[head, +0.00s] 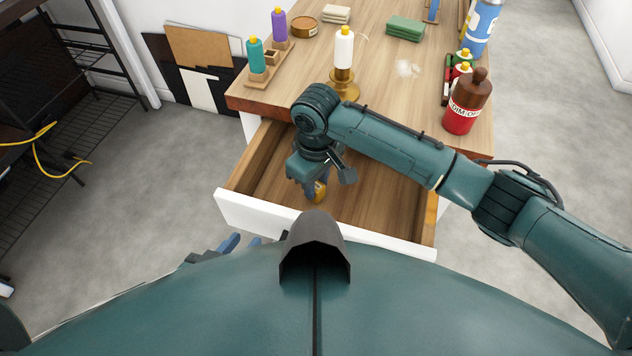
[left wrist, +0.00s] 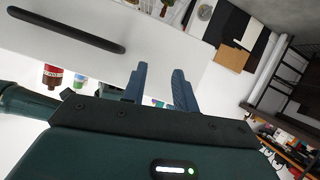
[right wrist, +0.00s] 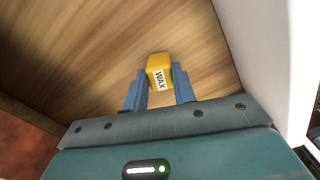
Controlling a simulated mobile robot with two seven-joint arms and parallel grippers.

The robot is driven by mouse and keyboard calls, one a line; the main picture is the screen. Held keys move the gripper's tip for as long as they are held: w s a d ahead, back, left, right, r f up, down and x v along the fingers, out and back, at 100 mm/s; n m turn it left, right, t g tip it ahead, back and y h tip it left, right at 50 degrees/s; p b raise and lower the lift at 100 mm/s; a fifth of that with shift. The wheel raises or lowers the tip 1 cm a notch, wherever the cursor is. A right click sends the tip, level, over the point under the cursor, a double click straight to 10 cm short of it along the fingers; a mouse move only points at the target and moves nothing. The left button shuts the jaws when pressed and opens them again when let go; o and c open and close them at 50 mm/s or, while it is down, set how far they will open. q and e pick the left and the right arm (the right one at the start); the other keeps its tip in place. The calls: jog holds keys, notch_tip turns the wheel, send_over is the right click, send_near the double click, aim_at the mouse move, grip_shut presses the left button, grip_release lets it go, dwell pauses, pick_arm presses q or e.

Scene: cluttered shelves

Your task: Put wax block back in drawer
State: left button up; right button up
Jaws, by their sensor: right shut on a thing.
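The yellow wax block (right wrist: 158,70), with a white WAX label, is between the fingers of my right gripper (right wrist: 158,88). In the head view, my right gripper (head: 318,188) points down inside the open drawer (head: 384,198), and a bit of the block (head: 320,192) shows below it. I cannot tell whether the block touches the drawer's wooden floor. My left gripper (left wrist: 162,88) is open and empty, outside the drawer by its white front (left wrist: 150,48) with a black handle (left wrist: 70,30). In the head view, my left gripper (head: 240,243) is partly hidden by my body.
The wooden tabletop (head: 375,75) above the drawer holds a white bottle on a brass stand (head: 344,70), a red bottle (head: 466,105), teal (head: 256,55) and purple (head: 279,26) bottles and green blocks (head: 405,28). A dark rack (head: 75,95) stands left.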

jog(key=shift+f, duration=0.25)
jog(key=o, duration=1)
jog(key=shift+o, duration=0.2)
notch_tip(320, 180, up, 12)
jog(key=p, duration=0.2)
jog(key=shift+r, duration=0.2)
